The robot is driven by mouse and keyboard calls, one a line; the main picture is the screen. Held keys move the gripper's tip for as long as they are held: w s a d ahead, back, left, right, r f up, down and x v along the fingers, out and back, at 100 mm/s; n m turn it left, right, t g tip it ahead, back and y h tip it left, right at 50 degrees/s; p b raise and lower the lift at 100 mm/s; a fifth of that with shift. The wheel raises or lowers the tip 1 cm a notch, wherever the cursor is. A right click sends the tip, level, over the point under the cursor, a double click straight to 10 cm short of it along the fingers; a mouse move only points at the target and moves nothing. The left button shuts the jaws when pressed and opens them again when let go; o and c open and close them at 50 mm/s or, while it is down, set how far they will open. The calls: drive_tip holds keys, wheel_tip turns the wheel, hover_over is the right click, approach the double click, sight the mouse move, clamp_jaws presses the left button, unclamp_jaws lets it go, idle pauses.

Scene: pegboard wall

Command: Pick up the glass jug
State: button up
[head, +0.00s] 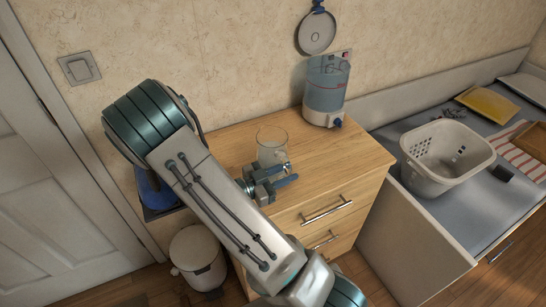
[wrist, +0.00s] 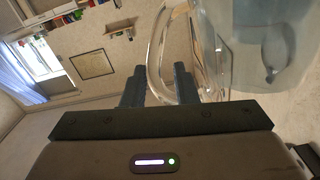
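The glass jug (head: 271,148) is clear and stands upright on the wooden cabinet top. In the wrist view the jug (wrist: 213,50) is close, right of centre, with its handle loop (wrist: 154,55) toward me. My gripper (head: 276,180) is at the near side of the jug, low over the cabinet top. In the wrist view my two fingers (wrist: 159,84) are apart, and the handle shows in line with the gap between them. I cannot tell whether the handle is inside the gap or just beyond it. The gripper holds nothing that I can see.
A water dispenser (head: 327,92) stands behind the jug to the right. A round lid-like pan (head: 317,34) hangs on the wall. A white basket (head: 433,176) sits on the grey counter at right. A bin (head: 198,257) stands on the floor. The cabinet's right part is clear.

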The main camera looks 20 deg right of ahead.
drive_tip(key=shift+d, duration=0.5)
drive_tip(key=shift+c, duration=0.3)
clamp_jaws()
drive_tip(key=shift+r, duration=0.1)
idle(0.7)
